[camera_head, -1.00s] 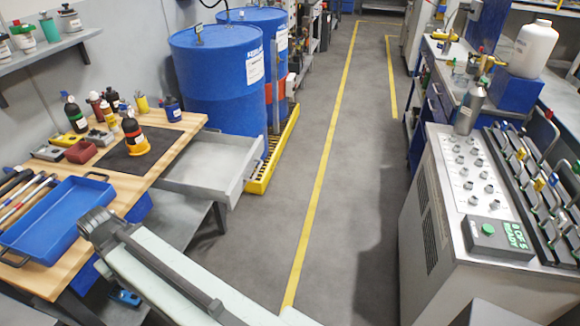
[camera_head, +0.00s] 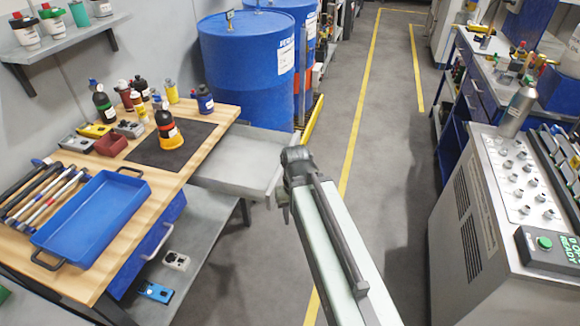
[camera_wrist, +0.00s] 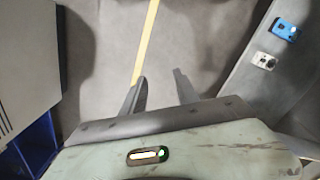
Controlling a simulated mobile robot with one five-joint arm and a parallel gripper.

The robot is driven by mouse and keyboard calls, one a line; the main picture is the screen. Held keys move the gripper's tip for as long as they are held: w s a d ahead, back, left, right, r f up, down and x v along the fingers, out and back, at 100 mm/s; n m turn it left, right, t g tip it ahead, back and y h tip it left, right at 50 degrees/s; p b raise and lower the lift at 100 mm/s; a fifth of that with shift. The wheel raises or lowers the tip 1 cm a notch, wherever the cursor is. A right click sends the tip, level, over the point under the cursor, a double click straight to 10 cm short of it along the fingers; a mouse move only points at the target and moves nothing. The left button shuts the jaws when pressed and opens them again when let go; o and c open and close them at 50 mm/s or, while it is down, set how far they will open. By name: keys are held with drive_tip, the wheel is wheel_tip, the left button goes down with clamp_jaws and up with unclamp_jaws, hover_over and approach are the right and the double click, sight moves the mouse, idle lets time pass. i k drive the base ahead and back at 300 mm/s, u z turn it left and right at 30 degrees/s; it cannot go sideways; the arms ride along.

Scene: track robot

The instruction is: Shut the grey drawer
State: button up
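The grey drawer (camera_head: 232,158) is pulled out from the right side of the wooden workbench, beside the blue barrels. It looks empty. My gripper (camera_head: 284,198) points down just off the drawer's right-hand front end; part of that front is hidden behind my arm. I cannot tell if they touch. In the wrist view my gripper (camera_wrist: 160,90) has its two fingers apart, with only floor between them. I cannot make out the drawer in the wrist view.
The workbench (camera_head: 215,107) holds a blue tray (camera_head: 92,215), tools and bottles. A blue drawer (camera_head: 150,243) is below it. Blue barrels (camera_head: 245,70) stand behind the grey drawer. A control cabinet (camera_head: 470,235) stands at right. The floor aisle (camera_head: 385,190) between is clear.

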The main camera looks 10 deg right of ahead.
sight(245, 163)
drive_tip(key=u, duration=0.8)
drive_tip(key=k, duration=0.6)
drive_tip(key=u, duration=0.15)
drive_tip(key=i, duration=1)
drive_tip(key=z, duration=0.05)
